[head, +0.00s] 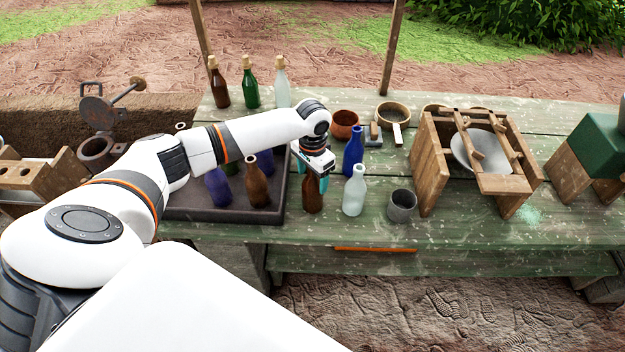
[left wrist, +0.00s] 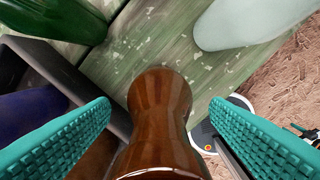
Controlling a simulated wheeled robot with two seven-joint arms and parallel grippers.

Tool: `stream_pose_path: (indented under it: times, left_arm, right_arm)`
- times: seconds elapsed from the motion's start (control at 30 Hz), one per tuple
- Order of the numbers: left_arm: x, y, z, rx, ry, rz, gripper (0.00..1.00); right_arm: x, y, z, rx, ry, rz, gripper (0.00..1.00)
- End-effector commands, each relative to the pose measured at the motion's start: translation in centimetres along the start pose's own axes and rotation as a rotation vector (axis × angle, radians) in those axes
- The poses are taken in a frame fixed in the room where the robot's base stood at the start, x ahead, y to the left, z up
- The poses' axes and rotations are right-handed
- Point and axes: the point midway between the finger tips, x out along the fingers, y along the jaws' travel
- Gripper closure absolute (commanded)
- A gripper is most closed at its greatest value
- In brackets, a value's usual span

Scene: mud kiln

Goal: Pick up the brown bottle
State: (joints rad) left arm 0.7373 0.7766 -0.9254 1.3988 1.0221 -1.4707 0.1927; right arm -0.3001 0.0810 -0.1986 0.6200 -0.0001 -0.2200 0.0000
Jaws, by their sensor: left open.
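A brown bottle (head: 312,198) stands on the green table just right of the dark tray. My left gripper (head: 311,177) is over its upper part, with teal fingers pointing down. In the left wrist view the brown bottle (left wrist: 160,110) lies between the two teal fingers, which are apart on either side of it. I see no clear contact between finger and glass. The bottle's top is partly hidden by my gripper in the head view. Other brown bottles are a corked one (head: 218,84) at the back and one in the tray (head: 257,186). My right gripper is not in view.
A pale bottle (head: 354,192) and a blue bottle (head: 352,152) stand close on the right, with a grey cup (head: 401,206) beyond. The dark tray (head: 225,215) with bottles is close on the left. A wooden frame (head: 432,175) holding a bowl stands further right.

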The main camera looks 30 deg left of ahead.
Motion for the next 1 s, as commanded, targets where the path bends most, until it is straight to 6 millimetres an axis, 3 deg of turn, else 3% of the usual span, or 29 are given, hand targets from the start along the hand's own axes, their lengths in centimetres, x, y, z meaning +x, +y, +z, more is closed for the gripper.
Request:
stream_pose_path:
  times: [0.13, 0.53, 0.83, 1.0]
  left_arm:
    - [0.0, 0.0, 0.0, 0.000, 0.000, 0.000, 0.29]
    - [-0.1, 0.0, 0.0, 0.000, 0.000, 0.000, 0.94]
    - [-0.5, 0.1, 0.1, 0.000, -0.003, 0.000, 0.97]
    - [-3.0, 0.1, 0.1, 0.001, -0.006, 0.002, 0.97]
  right_arm:
    - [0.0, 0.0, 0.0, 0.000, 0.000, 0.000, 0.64]
    - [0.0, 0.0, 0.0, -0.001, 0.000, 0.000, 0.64]
    - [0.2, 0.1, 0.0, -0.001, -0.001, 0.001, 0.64]
    - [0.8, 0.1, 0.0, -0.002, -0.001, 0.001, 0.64]
